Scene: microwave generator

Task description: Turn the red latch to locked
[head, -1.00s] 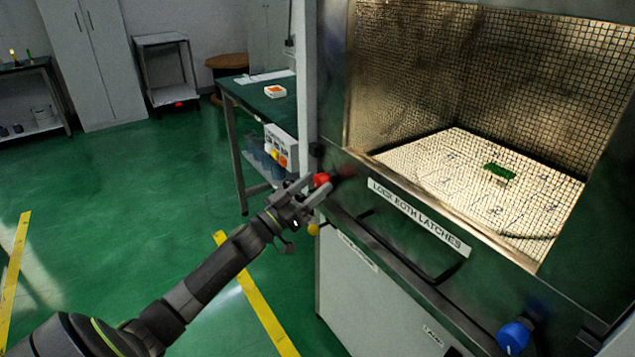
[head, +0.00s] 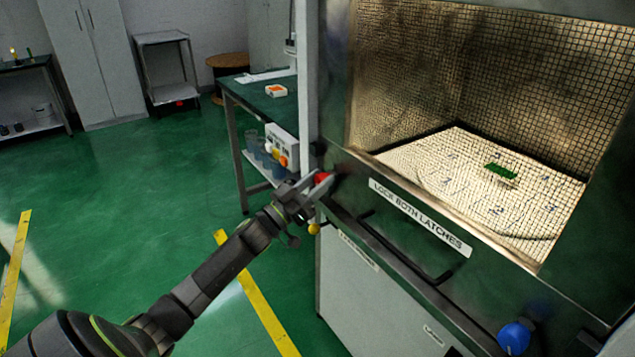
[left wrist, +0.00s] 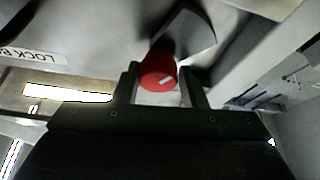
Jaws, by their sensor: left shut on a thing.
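The red latch (head: 322,179) is on the front of the machine, at the left end of the label strip. In the left wrist view its round red knob (left wrist: 158,72) has a short white mark on its face. My left gripper (head: 316,185) is shut on the red latch, with one finger on each side of the knob; it also shows in the left wrist view (left wrist: 158,88). The blue latch (head: 514,337) is at the lower right of the machine front. My right gripper is not in view.
A label strip reading "LOCK BOTH LATCHES" (head: 420,217) runs between the latches, above a dark handle bar (head: 405,246). A small yellow knob (head: 314,229) sits just below the gripper. A green table (head: 262,104) stands behind. The floor at left is open.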

